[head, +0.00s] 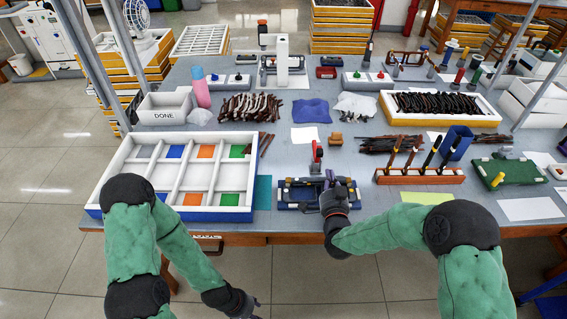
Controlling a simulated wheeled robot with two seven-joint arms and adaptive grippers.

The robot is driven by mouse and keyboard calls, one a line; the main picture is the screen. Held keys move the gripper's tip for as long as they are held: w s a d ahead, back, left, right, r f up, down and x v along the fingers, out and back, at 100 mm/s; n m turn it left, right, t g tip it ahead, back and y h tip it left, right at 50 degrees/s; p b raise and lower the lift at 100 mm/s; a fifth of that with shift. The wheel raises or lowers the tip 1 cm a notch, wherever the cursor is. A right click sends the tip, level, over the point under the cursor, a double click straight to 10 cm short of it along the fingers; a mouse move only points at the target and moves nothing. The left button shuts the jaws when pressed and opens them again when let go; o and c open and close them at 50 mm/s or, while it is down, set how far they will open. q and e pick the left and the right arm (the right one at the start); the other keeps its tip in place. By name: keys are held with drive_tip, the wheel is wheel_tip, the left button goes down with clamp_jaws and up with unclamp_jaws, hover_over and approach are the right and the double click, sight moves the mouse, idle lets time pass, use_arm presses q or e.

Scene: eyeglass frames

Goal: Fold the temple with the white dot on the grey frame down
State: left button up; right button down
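A dark fixture (290,197) with a blue base stands at the table's front edge, with a red-topped clamp (315,160) behind it. Dark parts lie on the fixture, too small to tell the grey frame, its temples or a white dot apart. My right gripper (330,181) is over the fixture's right part and hides some of it. I cannot tell if its fingers are open or shut, or if they touch anything. My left gripper (250,306) hangs low in front of the table, away from the fixture. Its fingers are too small to read.
A white sectioned tray (117,164) with coloured bottoms is left of the fixture. An orange rack (420,176) with upright tools stands to the right. A DONE bin (165,107), dark temple piles (250,107) and a white crate (388,112) lie behind.

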drive_tip(key=shift+s, duration=2.8)
